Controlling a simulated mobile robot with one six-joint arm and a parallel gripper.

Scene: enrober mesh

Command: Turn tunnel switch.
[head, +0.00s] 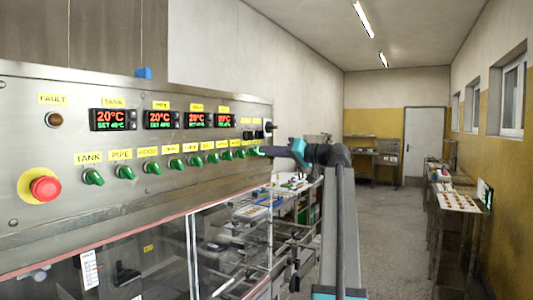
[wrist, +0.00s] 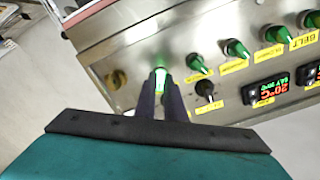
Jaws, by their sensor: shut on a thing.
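A row of green rotary switches runs along the steel control panel (head: 60,125). My gripper (head: 264,152) reaches the far right end of this row in the head view. In the wrist view, my gripper (wrist: 161,82) has its two dark fingers shut on the last green switch (wrist: 161,73), which looks lit. The label of this switch is hidden or too small to read, so I cannot confirm that it is the tunnel switch. The exact angle of its handle is partly hidden by the fingers.
Neighbouring green switches (wrist: 198,63) sit close beside the held one. A black switch (wrist: 206,88) is just by the fingers. Temperature displays (head: 113,119) and a red emergency button (head: 45,188) are on the panel. The aisle floor (head: 390,225) is open to the right.

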